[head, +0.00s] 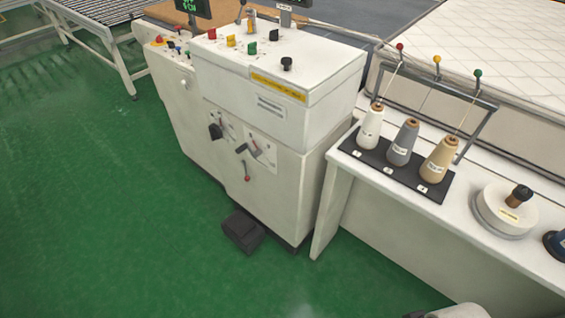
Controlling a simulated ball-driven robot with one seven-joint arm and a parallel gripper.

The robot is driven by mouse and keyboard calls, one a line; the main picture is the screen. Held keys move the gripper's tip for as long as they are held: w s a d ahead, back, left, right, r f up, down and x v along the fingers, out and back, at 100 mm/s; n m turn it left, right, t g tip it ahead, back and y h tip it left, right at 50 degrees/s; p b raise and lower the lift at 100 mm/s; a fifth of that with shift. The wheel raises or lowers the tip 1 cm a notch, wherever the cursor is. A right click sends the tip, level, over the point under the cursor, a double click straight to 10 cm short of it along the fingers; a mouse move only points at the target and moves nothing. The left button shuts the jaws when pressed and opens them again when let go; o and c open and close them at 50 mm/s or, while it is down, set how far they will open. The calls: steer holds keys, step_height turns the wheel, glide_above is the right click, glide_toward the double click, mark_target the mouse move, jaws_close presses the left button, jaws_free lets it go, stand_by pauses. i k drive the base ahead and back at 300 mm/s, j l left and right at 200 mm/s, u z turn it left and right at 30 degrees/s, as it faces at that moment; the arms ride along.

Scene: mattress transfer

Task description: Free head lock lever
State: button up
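A white machine cabinet (268,170) stands in the middle of the head view. Its front carries a black rotary knob (216,131), a grey-and-black lever handle (242,148) on a marked plate, and a small lever with a red knob (247,178) hanging below. I cannot read the labels, so I cannot tell which of these is the head lock lever. Nothing touches these controls. My gripper's fingers do not show; only a pale rounded shape with a dark end shows at the bottom edge, and I cannot tell what it is.
A black foot pedal (243,231) lies on the green floor (120,215) before the cabinet. A white table (400,215) to the right bears thread cones on a black tray (436,194). The floor left of the cabinet is clear. A quilted mattress (500,55) lies behind.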

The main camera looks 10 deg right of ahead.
mark_target(246, 178)
steer(key=u, duration=0.25)
steer(key=i+j+z, duration=0.1)
steer(key=i+j, duration=0.85)
steer(key=i+j+z, duration=0.15)
steer(key=i+j, duration=0.8)
steer(key=j, duration=0.15)
